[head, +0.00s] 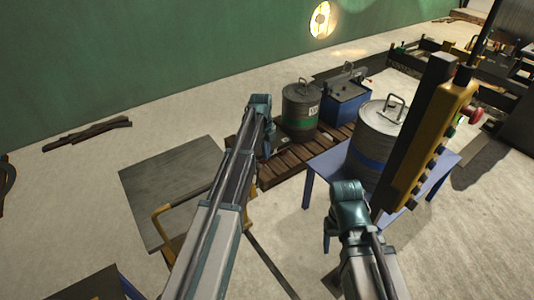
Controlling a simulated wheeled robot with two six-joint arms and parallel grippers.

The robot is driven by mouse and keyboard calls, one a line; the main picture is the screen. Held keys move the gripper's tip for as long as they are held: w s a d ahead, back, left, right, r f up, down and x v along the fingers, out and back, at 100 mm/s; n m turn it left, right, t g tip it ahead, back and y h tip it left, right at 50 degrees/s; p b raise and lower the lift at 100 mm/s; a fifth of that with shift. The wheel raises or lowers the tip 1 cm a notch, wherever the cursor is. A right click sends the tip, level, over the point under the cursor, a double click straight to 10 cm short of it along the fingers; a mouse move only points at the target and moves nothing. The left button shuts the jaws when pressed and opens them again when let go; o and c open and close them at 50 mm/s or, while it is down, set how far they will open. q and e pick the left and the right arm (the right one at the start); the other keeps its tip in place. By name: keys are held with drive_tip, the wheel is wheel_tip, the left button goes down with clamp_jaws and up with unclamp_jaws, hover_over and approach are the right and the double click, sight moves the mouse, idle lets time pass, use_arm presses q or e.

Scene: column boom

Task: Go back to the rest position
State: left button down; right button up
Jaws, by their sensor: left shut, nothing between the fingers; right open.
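My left arm reaches up the middle of the picture. Its teal wrist is beside the wooden pallet (284,166), and the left gripper (264,148) is small and mostly hidden there; it is shut with nothing in it. My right arm comes up from the bottom right. Its gripper (328,238) hangs below the teal wrist in front of the blue table (322,171); it is open and no object shows in it. The fingertips of both grippers are hard to make out.
A large metal drum (374,140) stands on the blue table, partly behind a yellow control box (445,120). A green-banded can (300,108) and a blue box (345,103) are on the pallet. A grey-topped table (160,185) stands left of my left arm. Floor farther left is mostly clear.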

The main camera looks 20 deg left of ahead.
use_arm(q)
drive_tip(key=s+d+n, duration=0.6)
drive_tip(key=s, duration=0.4)
drive_tip(key=s+d+r+n+y+p, duration=0.1)
drive_tip(key=s+d+n, duration=0.5)
drive_tip(key=s, duration=0.4)
drive_tip(key=s+d+r+n+y+p, duration=0.1)
drive_tip(key=s+d+n, duration=0.5)
drive_tip(key=s, duration=0.4)
drive_tip(key=shift+s+d+n, duration=0.2)
drive_tip(key=shift+s+n, duration=0.1)
drive_tip(key=shift+n, duration=0.5)
